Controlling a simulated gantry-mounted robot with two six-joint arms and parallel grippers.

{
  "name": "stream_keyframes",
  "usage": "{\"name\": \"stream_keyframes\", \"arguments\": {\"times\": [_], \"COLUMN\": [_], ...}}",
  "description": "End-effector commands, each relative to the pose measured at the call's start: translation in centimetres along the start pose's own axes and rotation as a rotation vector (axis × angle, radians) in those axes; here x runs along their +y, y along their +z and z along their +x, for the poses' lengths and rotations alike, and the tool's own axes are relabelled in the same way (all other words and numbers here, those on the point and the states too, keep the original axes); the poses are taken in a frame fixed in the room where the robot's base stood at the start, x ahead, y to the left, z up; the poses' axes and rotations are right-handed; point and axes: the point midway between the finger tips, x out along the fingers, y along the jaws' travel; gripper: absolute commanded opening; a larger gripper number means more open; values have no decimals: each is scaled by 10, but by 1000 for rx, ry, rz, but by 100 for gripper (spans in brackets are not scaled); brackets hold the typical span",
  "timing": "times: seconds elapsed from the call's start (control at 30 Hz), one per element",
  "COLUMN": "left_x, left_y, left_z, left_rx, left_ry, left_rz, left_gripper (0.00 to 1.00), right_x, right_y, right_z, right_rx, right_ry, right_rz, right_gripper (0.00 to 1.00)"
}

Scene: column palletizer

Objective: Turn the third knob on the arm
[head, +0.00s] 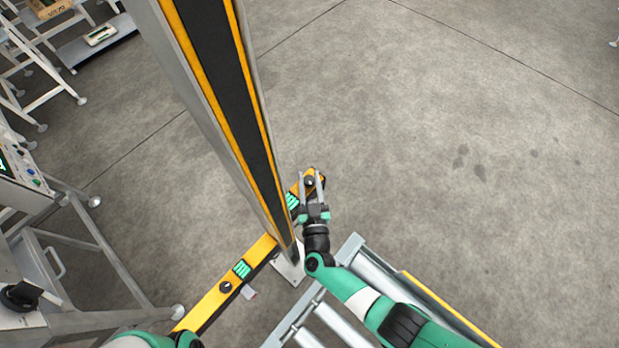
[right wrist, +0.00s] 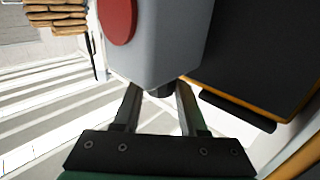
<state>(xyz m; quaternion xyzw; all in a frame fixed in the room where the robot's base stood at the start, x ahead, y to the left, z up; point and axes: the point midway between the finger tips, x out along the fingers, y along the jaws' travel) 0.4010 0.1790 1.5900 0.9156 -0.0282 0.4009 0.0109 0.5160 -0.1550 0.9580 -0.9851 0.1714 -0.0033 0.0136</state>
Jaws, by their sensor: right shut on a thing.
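My right gripper (head: 312,184) is shut on this far knob, one finger on each side. In the right wrist view, the fingers (right wrist: 160,95) close around a dark knob (right wrist: 160,90) under a grey housing. Knob numbering and pointer direction cannot be read. My left gripper is out of view.
The tall column (head: 215,100) with yellow edges rises next to my right gripper. A roller conveyor (head: 345,325) lies below my right arm. A machine with a control panel (head: 25,175) stands at the left. The floor at the right is clear.

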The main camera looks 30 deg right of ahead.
Motion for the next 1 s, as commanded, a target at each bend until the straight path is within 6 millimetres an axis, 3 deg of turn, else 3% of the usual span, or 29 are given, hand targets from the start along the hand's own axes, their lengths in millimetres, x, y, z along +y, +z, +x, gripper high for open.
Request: {"name": "stream_keyframes", "arguments": {"times": [0.47, 0.5, 0.63, 1.0], "left_x": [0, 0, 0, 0], "left_y": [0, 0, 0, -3], "left_z": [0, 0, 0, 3], "left_rx": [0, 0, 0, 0], "left_ry": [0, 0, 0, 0], "left_rz": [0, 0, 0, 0], "left_gripper": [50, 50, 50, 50], "right_x": [0, 0, 0, 0], "right_y": [0, 0, 0, -1], "right_z": [0, 0, 0, -7], "right_rx": [-3, -3, -2, -3], "right_ry": [15, 15, 15, 14], "right_rz": [-2, -2, -2, -3], "right_gripper": [0, 49, 72, 72]}}
